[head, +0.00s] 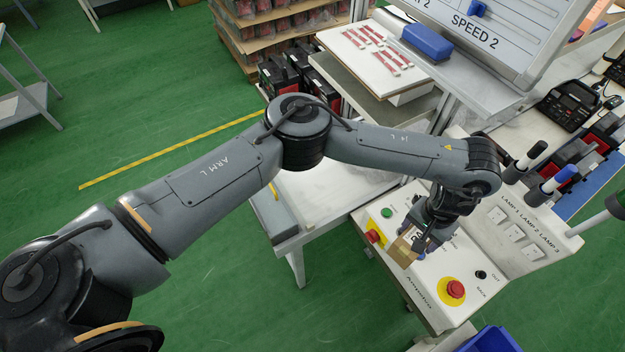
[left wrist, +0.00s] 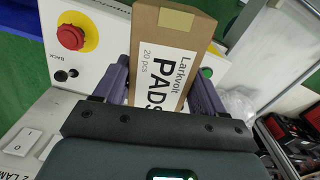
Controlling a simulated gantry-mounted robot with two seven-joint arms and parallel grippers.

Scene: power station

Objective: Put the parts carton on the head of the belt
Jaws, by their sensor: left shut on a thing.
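The parts carton is a brown box with a white label reading "Larkvolt PADS 20 pcs" in the left wrist view (left wrist: 168,62). My left gripper (left wrist: 160,88) is shut on it, with one finger on each side. In the head view the carton (head: 402,252) shows small and partly hidden below my left gripper (head: 414,242), over the white control panel (head: 420,280). I cannot tell whether it touches the panel. A pale flat surface (head: 320,190) left of the panel may be the belt; my arm covers part of it. My right gripper is not in view.
A shelf with a white board (head: 372,60) stands behind. A blue bin (head: 490,340) is at the bottom edge.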

